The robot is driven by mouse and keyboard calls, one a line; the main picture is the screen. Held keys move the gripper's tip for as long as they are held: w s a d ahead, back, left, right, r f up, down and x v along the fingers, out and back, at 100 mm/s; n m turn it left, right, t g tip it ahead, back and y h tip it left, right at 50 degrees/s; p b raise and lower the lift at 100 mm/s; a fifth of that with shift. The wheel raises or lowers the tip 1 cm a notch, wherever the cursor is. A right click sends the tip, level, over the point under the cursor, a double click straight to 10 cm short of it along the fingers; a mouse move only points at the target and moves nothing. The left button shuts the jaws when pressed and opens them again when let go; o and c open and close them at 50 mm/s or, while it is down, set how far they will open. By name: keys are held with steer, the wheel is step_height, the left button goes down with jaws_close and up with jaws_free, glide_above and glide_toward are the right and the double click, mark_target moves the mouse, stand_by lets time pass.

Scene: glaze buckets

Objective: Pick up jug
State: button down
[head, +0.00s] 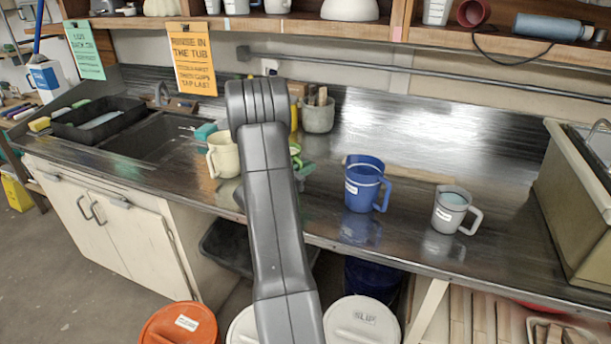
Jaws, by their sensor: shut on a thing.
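Three jugs show in the head view. A cream jug (224,155) is beside my arm at the left, its handle to the left and its right side hidden behind the arm. I cannot tell whether it touches the counter. A grey jug (449,212) with pale blue contents stands further right. My arm rises through the middle of the picture and bends at the top. My gripper is hidden behind it, so its hold does not show.
A sink (160,135) and a black tray (100,118) are at the left. A pot with tools (318,117) stands behind my arm. A large beige basin (575,215) bounds the right. Lidded buckets (362,322) stand below.

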step_height(320, 180, up, 6)
steer(key=b, duration=0.1)
stand_by(0.5)
steer(key=shift+r, duration=0.2)
stand_by(1.2)
